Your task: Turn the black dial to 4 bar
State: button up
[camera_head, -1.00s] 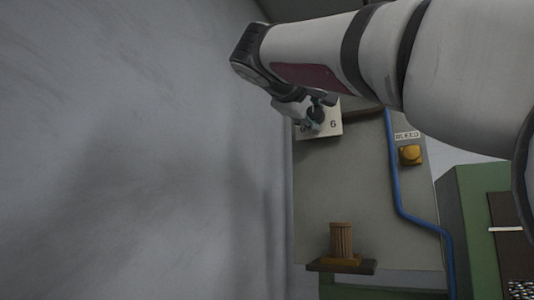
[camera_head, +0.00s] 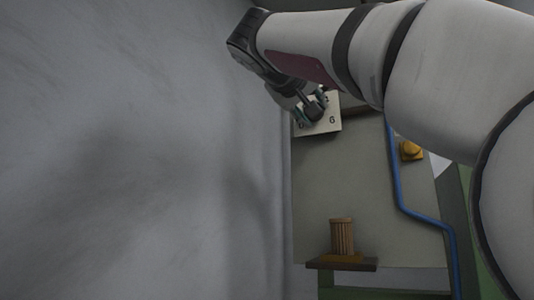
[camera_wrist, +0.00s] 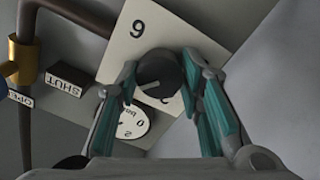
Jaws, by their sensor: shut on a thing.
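The black dial (camera_wrist: 160,72) sits on a pale plate (camera_wrist: 125,62) in the wrist view. A short white mark on it points to the lower left in that picture. My gripper (camera_wrist: 159,64) is shut on the dial, with one teal-padded finger on each side. An upside-down 6 shows on the plate at the upper left, and a partly hidden figure lies below the dial. In the head view the plate (camera_head: 322,126) shows a 6, and my gripper (camera_head: 315,106) covers the dial.
In the wrist view a round white bar gauge (camera_wrist: 133,123) lies near the left finger, and a SHUT label (camera_wrist: 66,82) and brass-collared pipe (camera_wrist: 27,50) are left. The head view shows a yellow knob (camera_head: 411,151), blue pipe (camera_head: 394,170) and ribbed wooden cylinder (camera_head: 342,236) on a shelf.

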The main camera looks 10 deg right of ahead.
jog(key=shift+f, duration=0.15)
jog(key=o, duration=1.2)
jog(key=shift+c, duration=0.2)
jog(key=shift+a, duration=0.1)
jog(key=v, duration=1.2)
jog(key=shift+w, duration=0.1)
